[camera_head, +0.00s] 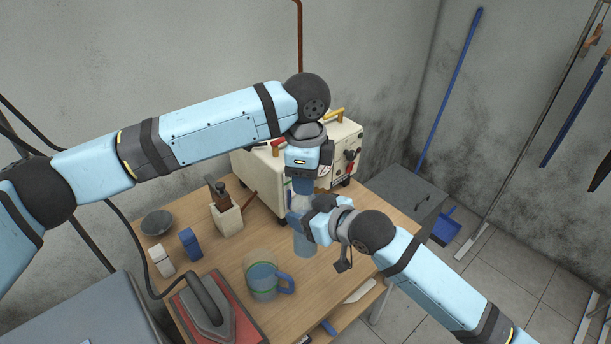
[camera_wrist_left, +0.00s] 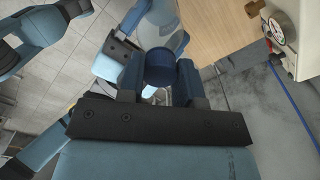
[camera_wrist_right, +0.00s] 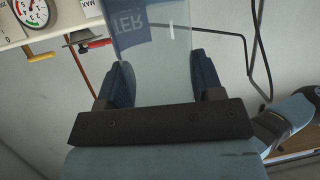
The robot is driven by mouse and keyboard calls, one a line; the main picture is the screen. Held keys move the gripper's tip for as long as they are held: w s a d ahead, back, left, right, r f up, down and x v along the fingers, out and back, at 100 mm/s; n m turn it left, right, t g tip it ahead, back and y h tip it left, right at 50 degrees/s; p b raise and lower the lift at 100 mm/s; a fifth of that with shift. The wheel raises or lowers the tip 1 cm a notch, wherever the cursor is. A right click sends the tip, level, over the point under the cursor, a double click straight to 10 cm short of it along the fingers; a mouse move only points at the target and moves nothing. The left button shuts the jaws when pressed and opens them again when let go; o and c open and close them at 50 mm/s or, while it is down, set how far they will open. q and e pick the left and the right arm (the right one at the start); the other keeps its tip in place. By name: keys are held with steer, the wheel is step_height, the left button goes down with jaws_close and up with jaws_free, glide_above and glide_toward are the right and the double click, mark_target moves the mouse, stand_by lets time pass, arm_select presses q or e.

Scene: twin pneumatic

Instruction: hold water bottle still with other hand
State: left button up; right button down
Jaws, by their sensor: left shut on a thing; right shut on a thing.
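The water bottle (camera_head: 305,246), clear and bluish, stands upright on or just above the wooden table; its base contact is hard to tell. My right gripper (camera_head: 308,221) is shut around its body from the right. In the right wrist view the clear bottle wall (camera_wrist_right: 155,50), with lettering on it, sits between both fingers. My left gripper (camera_head: 302,184) points down from above and is shut on the dark blue cap (camera_wrist_left: 160,68) at the bottle's top. The two grippers are close together, left above right, and hide much of the bottle in the head view.
A measuring jug with a blue handle (camera_head: 263,281) stands in front of the bottle. An iron (camera_head: 207,305) on a red mat, a block holder (camera_head: 227,218) and a dark bowl (camera_head: 157,223) are to the left. A cream machine with gauges (camera_head: 259,172) stands close behind.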

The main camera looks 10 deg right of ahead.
arm_select(q)
steer(key=o, duration=1.1)
step_height(320, 180, up, 12)
steer(key=shift+f, duration=0.1)
